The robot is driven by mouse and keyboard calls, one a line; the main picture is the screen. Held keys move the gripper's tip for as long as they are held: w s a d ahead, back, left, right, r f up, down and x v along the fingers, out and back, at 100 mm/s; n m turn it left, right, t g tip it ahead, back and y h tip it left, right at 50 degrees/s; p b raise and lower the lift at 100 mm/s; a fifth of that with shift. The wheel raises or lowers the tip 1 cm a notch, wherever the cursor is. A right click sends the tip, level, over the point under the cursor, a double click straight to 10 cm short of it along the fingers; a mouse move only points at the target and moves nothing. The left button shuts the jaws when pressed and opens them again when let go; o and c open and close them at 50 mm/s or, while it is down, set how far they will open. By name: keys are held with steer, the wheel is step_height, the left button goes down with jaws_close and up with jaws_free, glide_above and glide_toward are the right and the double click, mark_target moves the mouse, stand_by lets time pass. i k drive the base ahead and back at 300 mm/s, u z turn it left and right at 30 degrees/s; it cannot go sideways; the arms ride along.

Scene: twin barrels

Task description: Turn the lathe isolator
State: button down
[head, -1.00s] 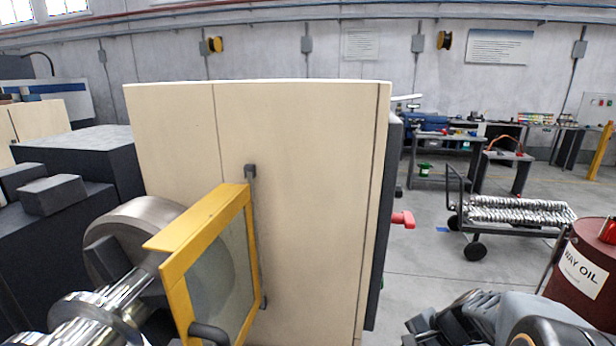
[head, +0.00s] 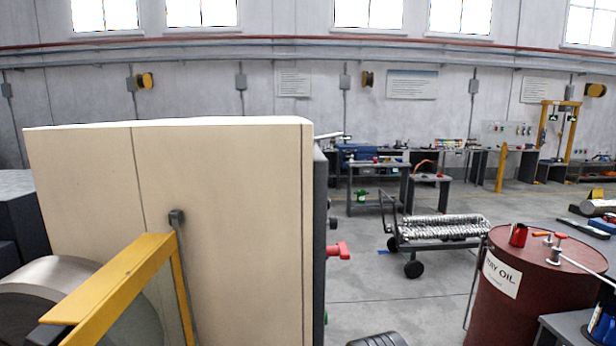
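The lathe's cream headstock cabinet (head: 220,220) stands at the left in the head view, seen from its chuck side. A red handle (head: 338,251) sticks out to the right from the cabinet's dark end panel (head: 320,210); it looks like the isolator. The panel is seen nearly edge-on, so the handle's mount and exact turn are hard to make out. A small dark knob sits above the handle. The yellow-framed chuck guard (head: 110,285) is at the lower left. My gripper is not in view; only a dark ribbed piece, perhaps of my arm, shows at the bottom edge.
A dark red way oil barrel (head: 500,310) with a red can and pump on top stands at the lower right. A cart of metal swarf (head: 440,228) stands behind. Workbenches line the back wall. Grey floor is open between the cabinet and the barrel.

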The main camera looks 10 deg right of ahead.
mark_target(341, 250)
steer(key=u, duration=0.05)
steer(key=k, duration=0.5)
steer(key=z, duration=1.35)
steer(key=i, duration=2.3)
steer(key=u, duration=2.9)
